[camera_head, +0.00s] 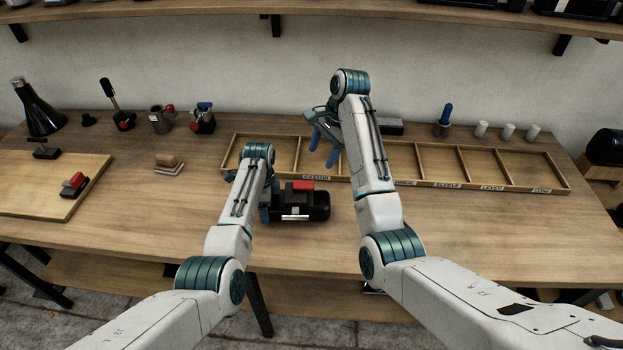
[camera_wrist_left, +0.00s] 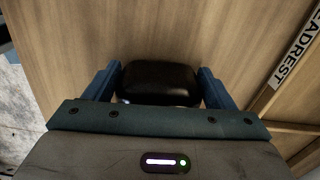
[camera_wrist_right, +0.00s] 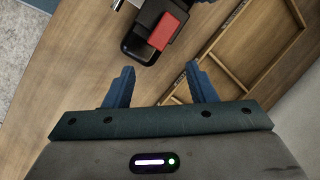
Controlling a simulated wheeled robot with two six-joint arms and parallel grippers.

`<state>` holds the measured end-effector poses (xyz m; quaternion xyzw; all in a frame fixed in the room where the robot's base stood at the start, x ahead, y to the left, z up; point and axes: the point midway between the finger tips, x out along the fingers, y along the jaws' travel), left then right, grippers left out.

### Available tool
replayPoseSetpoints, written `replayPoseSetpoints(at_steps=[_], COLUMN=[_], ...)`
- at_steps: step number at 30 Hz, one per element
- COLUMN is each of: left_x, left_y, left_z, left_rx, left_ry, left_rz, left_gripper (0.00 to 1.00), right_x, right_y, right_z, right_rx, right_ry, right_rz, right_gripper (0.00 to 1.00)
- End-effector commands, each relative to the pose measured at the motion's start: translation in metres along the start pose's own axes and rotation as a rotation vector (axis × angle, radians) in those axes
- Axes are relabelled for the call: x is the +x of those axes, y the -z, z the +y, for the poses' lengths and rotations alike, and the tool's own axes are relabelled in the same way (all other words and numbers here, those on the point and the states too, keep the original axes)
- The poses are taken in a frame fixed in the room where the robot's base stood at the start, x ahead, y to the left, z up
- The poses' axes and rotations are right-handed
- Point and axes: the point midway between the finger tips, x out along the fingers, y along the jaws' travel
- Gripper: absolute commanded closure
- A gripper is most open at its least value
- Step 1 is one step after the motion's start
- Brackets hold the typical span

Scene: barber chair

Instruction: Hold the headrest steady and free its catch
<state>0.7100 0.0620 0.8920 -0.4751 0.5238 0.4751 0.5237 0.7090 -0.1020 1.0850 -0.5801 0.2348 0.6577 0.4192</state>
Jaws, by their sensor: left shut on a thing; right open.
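The black headrest (camera_head: 318,207) lies on the bench in front of the divided tray. A red catch (camera_head: 301,185) sits on its top, and a bright metal piece shows on its near side. My left gripper (camera_wrist_left: 160,75) is shut on the headrest's left end, a finger on each side of the black pad (camera_wrist_left: 160,88). My right gripper (camera_head: 325,148) is open and empty, raised above the tray beyond the headrest. In the right wrist view the red catch (camera_wrist_right: 162,32) and headrest (camera_wrist_right: 140,42) appear past the open fingers, apart from them.
The divided wooden tray (camera_head: 480,185) with labelled compartments stretches right; one label reads HEADREST in the left wrist view. A board (camera_head: 40,200) with a red-topped block (camera_head: 74,184) lies left. Bottles and tools stand along the back. The bench front right is clear.

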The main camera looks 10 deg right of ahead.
Motion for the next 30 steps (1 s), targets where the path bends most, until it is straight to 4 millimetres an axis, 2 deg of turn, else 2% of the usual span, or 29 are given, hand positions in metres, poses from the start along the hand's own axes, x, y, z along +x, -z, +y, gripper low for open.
replayPoseSetpoints(at_steps=[3, 9, 13, 18, 23, 30], left_x=[0.000, 0.000, 0.000, 0.000, 0.000, 0.000], left_y=[0.000, 0.000, 0.000, 0.000, 0.000, 0.000], left_z=[0.000, 0.000, 0.000, 0.000, 0.000, 0.000], left_rx=[0.000, -0.001, -0.001, -0.001, -0.001, 0.000], left_ry=[0.000, 0.000, 0.000, 0.000, 0.000, 0.000], left_rz=[0.000, 0.000, 0.000, 0.000, -0.001, -0.001], left_gripper=[0.70, 0.70, 0.70, 0.70, 0.70, 0.70], right_x=[-0.004, -0.010, -0.013, -0.011, 0.008, 0.056], right_y=[0.004, 0.007, 0.008, 0.008, 0.006, 0.002], right_z=[0.004, 0.008, 0.010, 0.011, 0.009, 0.006], right_rx=[0.207, 0.506, 0.626, 0.693, 0.698, 0.697], right_ry=[0.020, 0.037, 0.040, 0.039, 0.037, 0.036], right_rz=[-0.026, -0.072, -0.092, -0.104, -0.107, -0.106], right_gripper=[0.49, 0.49, 0.49, 0.49, 0.49, 0.49])
